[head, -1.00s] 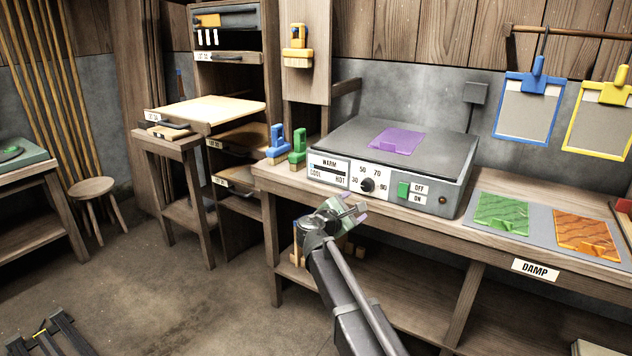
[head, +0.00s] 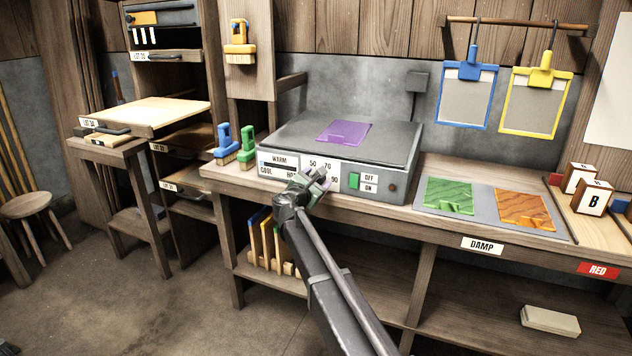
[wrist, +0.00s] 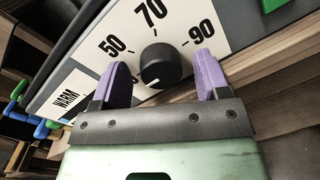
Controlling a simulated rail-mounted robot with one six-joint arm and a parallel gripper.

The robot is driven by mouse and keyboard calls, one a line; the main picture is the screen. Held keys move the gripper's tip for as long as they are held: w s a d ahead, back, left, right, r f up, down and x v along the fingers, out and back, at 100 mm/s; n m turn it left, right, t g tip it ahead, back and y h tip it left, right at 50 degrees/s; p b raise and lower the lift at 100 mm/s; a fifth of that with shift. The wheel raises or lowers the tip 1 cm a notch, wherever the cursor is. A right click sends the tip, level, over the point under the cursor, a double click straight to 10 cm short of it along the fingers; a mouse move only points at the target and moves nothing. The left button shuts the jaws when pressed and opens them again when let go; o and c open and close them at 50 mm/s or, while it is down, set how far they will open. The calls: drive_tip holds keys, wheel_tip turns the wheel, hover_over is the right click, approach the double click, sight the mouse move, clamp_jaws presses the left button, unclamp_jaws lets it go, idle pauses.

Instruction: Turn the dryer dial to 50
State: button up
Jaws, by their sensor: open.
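The dryer (head: 300,135) is a grey flat-topped box on the bench with a white front panel. Its black round dial (wrist: 153,64) shows in the wrist view, with 50, 70 and 90 printed around it. A small white mark shows near the dial's lower edge, away from the 50. The 30 label is hidden, and in the head view my gripper covers the dial. My gripper (head: 320,179) is open at the panel. Its purple fingers (wrist: 160,66) stand on either side of the dial, with visible gaps; contact is not seen.
A green OFF/ON switch (head: 353,181) is right of the dial. A purple sheet (head: 344,131) lies on the dryer top. Green (head: 450,195) and orange (head: 524,209) sheets lie on a grey mat to the right. Blue and green brushes (head: 246,146) stand left of the dryer.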

drive_tip(key=c, duration=0.9)
drive_tip(key=shift+c, duration=0.2)
drive_tip(key=shift+m, duration=0.4)
drive_tip(key=m, duration=0.5)
drive_tip(key=shift+d+p, duration=0.1)
drive_tip(key=shift+p, duration=0.3)
drive_tip(key=m+y, duration=0.1)
drive_tip(key=m, duration=0.4)
drive_tip(key=shift+m, duration=0.3)
drive_tip(key=o, duration=0.9)
drive_tip(key=shift+o, duration=0.2)
drive_tip(key=shift+s, duration=0.1)
